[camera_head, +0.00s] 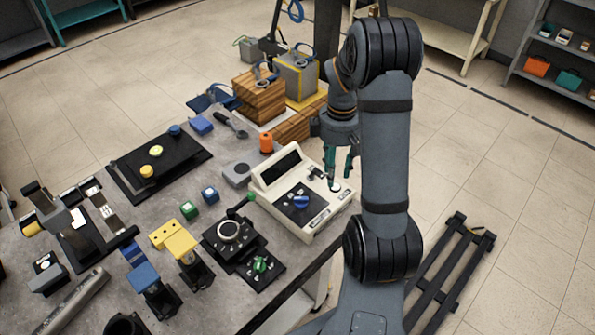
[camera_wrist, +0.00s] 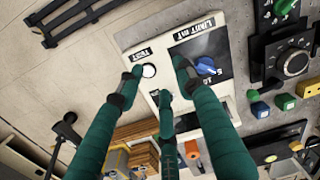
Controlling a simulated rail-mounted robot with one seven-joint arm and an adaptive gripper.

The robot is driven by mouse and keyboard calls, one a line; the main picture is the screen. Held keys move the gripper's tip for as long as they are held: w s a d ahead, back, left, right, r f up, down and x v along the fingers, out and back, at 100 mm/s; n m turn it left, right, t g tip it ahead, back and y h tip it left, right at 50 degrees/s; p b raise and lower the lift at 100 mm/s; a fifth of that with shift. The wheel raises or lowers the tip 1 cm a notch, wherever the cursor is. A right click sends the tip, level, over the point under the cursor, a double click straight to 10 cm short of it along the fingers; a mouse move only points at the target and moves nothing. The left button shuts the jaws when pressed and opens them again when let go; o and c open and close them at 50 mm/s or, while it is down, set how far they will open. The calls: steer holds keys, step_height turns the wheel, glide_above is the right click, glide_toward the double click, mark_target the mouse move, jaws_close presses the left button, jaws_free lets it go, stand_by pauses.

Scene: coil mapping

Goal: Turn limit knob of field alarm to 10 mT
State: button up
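The field alarm (camera_head: 272,207) is a cream box with a sloped dark display (camera_head: 281,165), at the right end of the bench. Its blue limit knob (camera_head: 301,202) sits on a black panel; in the wrist view the knob (camera_wrist: 207,67) is beside an upside-down "LIMIT mT" label (camera_wrist: 194,30). The knob's setting is too small to read. My gripper (camera_head: 340,168) is above the alarm's right side, its teal fingers apart and empty. In the wrist view the fingertips (camera_wrist: 157,82) lie either side of the white TEST button (camera_wrist: 148,70), and one finger is close to the knob.
A black unit with a dial (camera_head: 230,232) and a green knob (camera_head: 261,265) stands left of the alarm. An orange spool (camera_head: 266,142) and wooden blocks (camera_head: 262,98) are behind it. A dark pallet-like frame (camera_head: 455,265) lies on the floor at right.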

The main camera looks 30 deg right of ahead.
mark_target(301, 200)
steer(key=w+a+r+n, duration=0.25)
steer(key=a+n, duration=0.25)
steer(key=a, duration=0.4)
step_height(301, 200, down, 9)
steer(key=shift+d+r, duration=0.1)
steer(key=shift+f, duration=0.5)
steer(key=shift+c, duration=1.3)
jaws_close()
